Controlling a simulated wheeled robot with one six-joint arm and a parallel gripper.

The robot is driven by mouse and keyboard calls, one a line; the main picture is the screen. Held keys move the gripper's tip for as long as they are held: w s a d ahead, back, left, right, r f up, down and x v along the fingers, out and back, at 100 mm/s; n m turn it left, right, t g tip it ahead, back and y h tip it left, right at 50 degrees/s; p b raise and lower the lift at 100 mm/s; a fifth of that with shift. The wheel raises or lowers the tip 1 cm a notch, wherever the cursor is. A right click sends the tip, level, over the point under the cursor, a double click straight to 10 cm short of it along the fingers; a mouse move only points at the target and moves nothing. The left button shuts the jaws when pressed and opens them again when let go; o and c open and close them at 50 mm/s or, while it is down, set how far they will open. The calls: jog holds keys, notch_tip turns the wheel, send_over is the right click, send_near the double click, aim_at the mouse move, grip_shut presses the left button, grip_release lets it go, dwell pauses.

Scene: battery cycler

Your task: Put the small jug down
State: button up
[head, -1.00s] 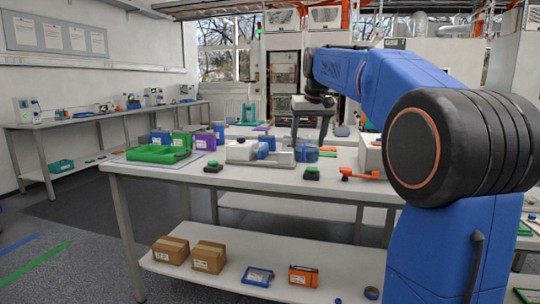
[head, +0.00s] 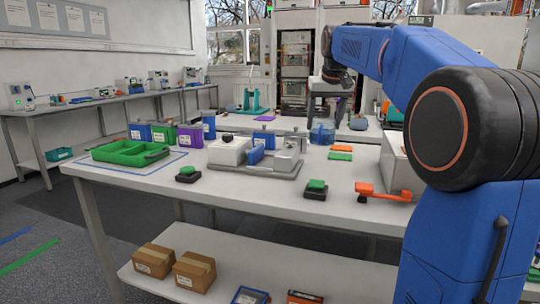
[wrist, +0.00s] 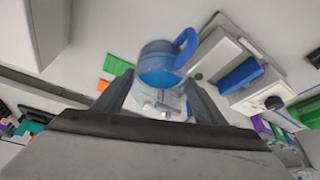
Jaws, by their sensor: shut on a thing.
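The small jug (head: 322,134) is translucent blue with a blue handle. In the head view it hangs under my gripper (head: 322,119), above or at the back part of the white worktable (head: 290,205); I cannot tell if its base touches anything. In the wrist view the jug (wrist: 158,66) sits between the two dark fingers of my gripper (wrist: 158,88), with its handle towards the upper right. The fingers are shut on it. Its underside is hidden in the wrist view.
A grey fixture with a white box (head: 228,150) stands left of the jug. Green and orange pieces (head: 341,156) lie to its right. A green tray (head: 118,153), black-and-green switches (head: 316,186) and an orange tool (head: 383,192) are on the table. Bare tabletop shows near the front.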

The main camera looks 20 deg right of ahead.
jog(key=shift+w+d+f, duration=0.1)
jog(key=shift+f, duration=4.85)
jog(key=o, duration=0.9)
jog(key=shift+f, duration=0.15)
jog(key=o, duration=0.4)
